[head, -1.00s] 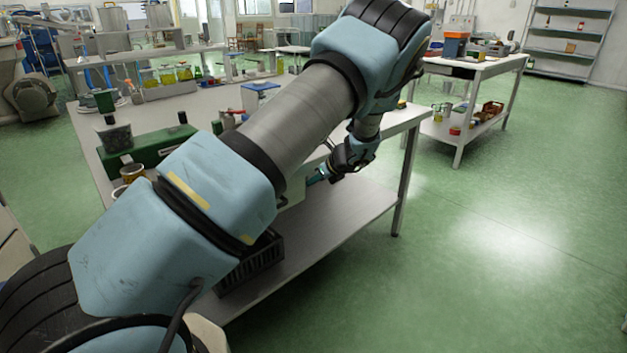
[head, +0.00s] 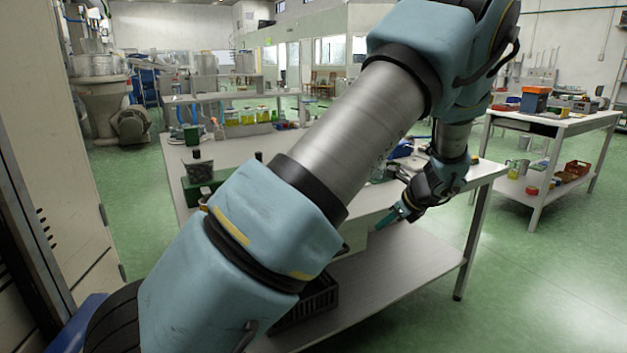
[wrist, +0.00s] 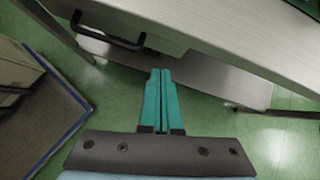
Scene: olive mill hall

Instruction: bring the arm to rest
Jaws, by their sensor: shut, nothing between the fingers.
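My arm stretches across the head view from the lower left to the upper right, then bends down to my gripper (head: 392,218). The gripper is at the near side of the workbench (head: 440,187), close to its front edge. In the wrist view, the two teal fingers of my gripper (wrist: 160,72) lie together, with nothing between them. The bench's edge and a drawer with a dark handle (wrist: 108,32) show beyond the fingertips in that view. My arm hides part of the bench top in the head view.
A black crate (head: 312,300) sits on the bench's lower shelf. Jars and green containers stand on the bench top. A second table (head: 560,118) with boxes stands at the right. A tall cabinet (head: 50,150) is close at the left. The green floor (head: 530,280) at right is clear.

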